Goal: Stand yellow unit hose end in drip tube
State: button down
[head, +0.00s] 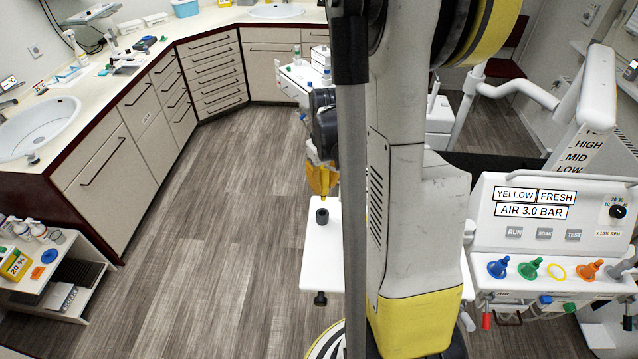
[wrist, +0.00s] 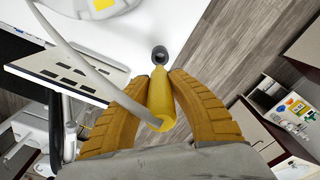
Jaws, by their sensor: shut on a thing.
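The yellow hose end (wrist: 160,96) is between the two fingers of my gripper (wrist: 160,84) in the wrist view. Its narrow tip points toward the dark drip tube (wrist: 160,54), and a grey hose trails from its wide end. In the head view, my gripper (head: 322,181) hangs above the drip tube (head: 322,216), which stands upright on a white tray. A gap shows between fingers and tube there. The fingers hide the hose end in the head view, so I cannot tell whether its tip touches the tube.
The white tray (head: 322,262) is partly hidden by my arm. The unit panel (head: 545,215) at right has blue, green and orange hose ends and an empty yellow ring (head: 556,271). A counter with a sink (head: 40,125) lines the left. The floor between is clear.

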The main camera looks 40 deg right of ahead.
aim_at(323, 199)
jog(key=shift+w+f+b, duration=0.1)
jog(key=shift+f+b, duration=1.2)
jog(key=shift+f, duration=0.95)
jog(key=shift+f+b, duration=0.45)
jog(key=shift+b, duration=0.35)
jog(key=shift+f+b, duration=0.65)
jog(key=shift+b, duration=0.05)
jog(key=shift+f, duration=0.15)
jog(key=shift+f+b, duration=0.35)
jog(key=shift+b, duration=0.25)
jog(key=shift+f, duration=0.2)
jog(key=shift+f+b, duration=0.5)
jog(key=shift+b, duration=0.25)
